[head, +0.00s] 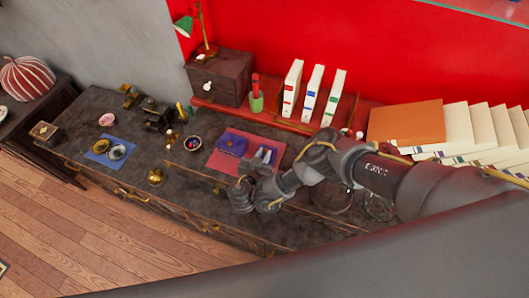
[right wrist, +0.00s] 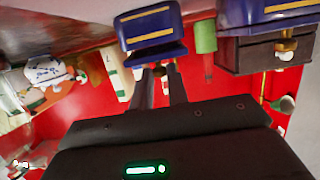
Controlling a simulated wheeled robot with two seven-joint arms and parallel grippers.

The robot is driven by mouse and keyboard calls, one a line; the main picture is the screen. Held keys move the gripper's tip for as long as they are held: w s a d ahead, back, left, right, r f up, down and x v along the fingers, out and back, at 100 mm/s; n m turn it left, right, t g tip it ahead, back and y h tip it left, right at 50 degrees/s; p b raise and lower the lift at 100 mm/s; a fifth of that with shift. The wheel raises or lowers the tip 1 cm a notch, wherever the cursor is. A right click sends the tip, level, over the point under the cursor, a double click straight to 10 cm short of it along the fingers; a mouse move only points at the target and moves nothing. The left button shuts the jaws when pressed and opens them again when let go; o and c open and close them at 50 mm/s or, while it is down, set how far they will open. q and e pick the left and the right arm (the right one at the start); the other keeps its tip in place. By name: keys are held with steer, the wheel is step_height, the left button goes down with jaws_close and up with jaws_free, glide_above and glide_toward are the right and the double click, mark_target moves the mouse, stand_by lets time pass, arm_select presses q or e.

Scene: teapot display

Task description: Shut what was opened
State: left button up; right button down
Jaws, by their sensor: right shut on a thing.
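Two dark blue cases with gold bands stand on a red mat (head: 236,171). The left case (head: 232,143) also shows at the upper right of the right wrist view (right wrist: 266,14), partly cut off. The other case (right wrist: 150,28) is straight ahead of my right gripper, with a separate flap-like part tilted away from its body. My right gripper (right wrist: 160,74) is shut at the edge of that flap; the exact contact is small and dark. In the head view my right gripper (head: 264,157) reaches over the mat and hides most of this case.
A dark wooden box with a white-knobbed drawer (head: 220,76), a green and red item (head: 256,98) and upright white books (head: 313,92) line the back. A blue mat (head: 108,151) with dishes lies left. Stacked books (head: 455,130) crowd the right.

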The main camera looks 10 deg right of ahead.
stand_by(0.5)
steer(key=c, duration=1.4)
jaws_free()
steer(key=shift+o, duration=0.2)
steer(key=shift+s+a, duration=0.1)
